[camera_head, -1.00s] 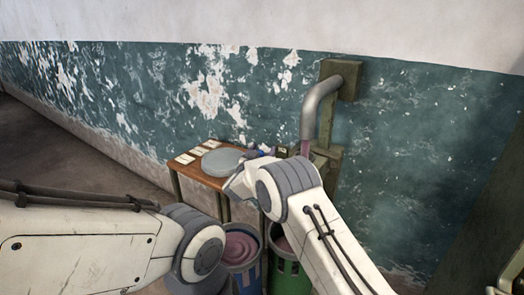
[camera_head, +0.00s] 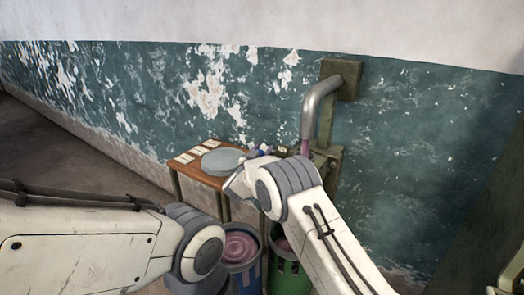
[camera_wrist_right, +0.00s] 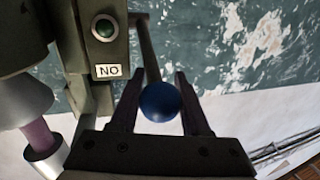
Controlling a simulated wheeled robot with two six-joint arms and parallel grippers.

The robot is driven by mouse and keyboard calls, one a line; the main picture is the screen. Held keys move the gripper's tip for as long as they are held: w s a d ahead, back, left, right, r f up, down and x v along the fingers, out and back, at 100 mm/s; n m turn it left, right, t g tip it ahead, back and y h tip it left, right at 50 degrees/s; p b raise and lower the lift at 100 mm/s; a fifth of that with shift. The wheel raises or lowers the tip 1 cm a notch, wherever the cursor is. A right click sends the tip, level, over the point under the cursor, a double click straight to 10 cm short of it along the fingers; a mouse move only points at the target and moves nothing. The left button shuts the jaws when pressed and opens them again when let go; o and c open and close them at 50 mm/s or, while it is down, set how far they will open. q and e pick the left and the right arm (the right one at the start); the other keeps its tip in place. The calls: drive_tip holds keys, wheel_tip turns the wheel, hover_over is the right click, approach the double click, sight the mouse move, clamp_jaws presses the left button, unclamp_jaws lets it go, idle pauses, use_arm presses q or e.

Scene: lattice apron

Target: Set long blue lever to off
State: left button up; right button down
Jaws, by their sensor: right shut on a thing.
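The long blue lever shows in the right wrist view as a thin dark rod with a round blue knob (camera_wrist_right: 160,102). My right gripper (camera_wrist_right: 158,104) is shut on this lever, with a dark finger on each side of the knob. In the head view my right gripper (camera_head: 262,151) is small and partly hidden by its own arm, beside the valve post. A label reading "NO" (camera_wrist_right: 107,71) in the wrist view sits below a round green light or button (camera_wrist_right: 104,28) on the post, left of the rod. My left arm is in view, but its gripper fingers are not.
A grey pipe (camera_head: 318,103) bends down from the wall, with pinkish material below its mouth. A blue bucket (camera_head: 246,279) and a green bucket (camera_head: 288,283) stand below. A small wooden table (camera_head: 186,171) holds a grey round lid (camera_head: 222,161) and pale cards.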

idle(0.8)
wheel_tip(320, 180, down, 10)
drive_tip(key=n+t+b, duration=0.3)
drive_tip(key=t+b, duration=0.5)
drive_tip(key=b, duration=1.6)
drive_tip(key=shift+s+a+r+n+h, duration=0.25)
drive_tip(key=shift+s+a+n+h, duration=0.05)
drive_tip(key=shift+s+n, duration=0.1)
drive_tip(key=shift+f, duration=0.1)
drive_tip(key=shift+c, duration=1.9)
unclamp_jaws()
